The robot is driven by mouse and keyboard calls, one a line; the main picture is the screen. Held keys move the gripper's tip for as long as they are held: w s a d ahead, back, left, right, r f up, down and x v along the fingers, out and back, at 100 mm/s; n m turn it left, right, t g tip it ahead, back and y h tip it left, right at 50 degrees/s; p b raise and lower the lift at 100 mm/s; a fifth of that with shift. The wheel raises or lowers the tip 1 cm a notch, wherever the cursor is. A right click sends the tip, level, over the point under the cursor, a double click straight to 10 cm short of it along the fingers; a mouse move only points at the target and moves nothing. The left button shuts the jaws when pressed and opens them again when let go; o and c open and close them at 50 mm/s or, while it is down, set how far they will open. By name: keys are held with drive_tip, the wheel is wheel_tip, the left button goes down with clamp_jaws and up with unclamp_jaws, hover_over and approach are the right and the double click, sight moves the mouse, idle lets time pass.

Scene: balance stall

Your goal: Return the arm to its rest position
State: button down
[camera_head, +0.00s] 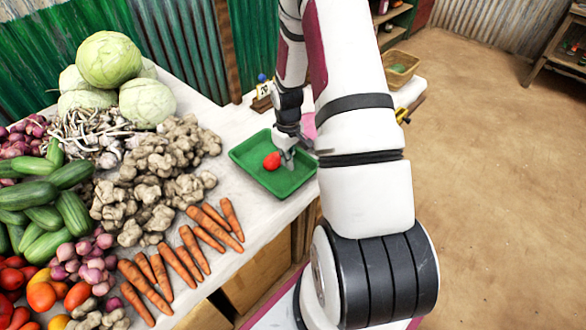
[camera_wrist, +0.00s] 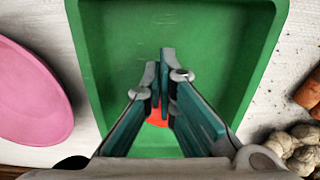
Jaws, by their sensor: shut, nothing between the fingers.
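My gripper (camera_head: 289,160) is at the green tray, with its fingers over the tray's right part. The wrist view shows the two fingers (camera_wrist: 160,85) closed together at the tips with nothing between them. The green tray (camera_head: 250,148) sits on the white table; it fills the middle of the wrist view (camera_wrist: 110,40). A red tomato-like item (camera_head: 272,161) lies in the tray just left of my gripper. In the wrist view the red item (camera_wrist: 157,121) shows only in part, behind the fingers.
Carrots (camera_head: 185,255), ginger (camera_head: 160,170), cabbages (camera_head: 110,60) and cucumbers (camera_head: 45,200) crowd the table's left side. A pink plate (camera_wrist: 30,95) lies beside the tray. A wicker basket (camera_head: 400,66) stands behind my arm. Open dirt floor (camera_head: 490,150) lies to the right.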

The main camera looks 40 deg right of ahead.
wheel_tip(320, 180, up, 7)
idle(0.3)
drive_tip(key=shift+r, duration=0.1)
drive_tip(key=s+a+r+t+h, duration=0.1)
drive_tip(key=a+r, duration=0.5)
drive_tip(key=r, duration=0.5)
drive_tip(key=s+a+r+t, duration=0.1)
drive_tip(key=s+a+r, duration=0.1)
drive_tip(key=a+r, duration=0.6)
drive_tip(key=s+a+r+t, duration=0.1)
drive_tip(key=s+a+r, duration=0.4)
drive_tip(key=s, duration=0.2)
drive_tip(key=s+a+r+t+y, duration=0.1)
drive_tip(key=s+a+r, duration=0.4)
drive_tip(key=s, duration=0.3)
drive_tip(key=shift+s+a+r, duration=0.3)
drive_tip(key=shift+r, duration=0.5)
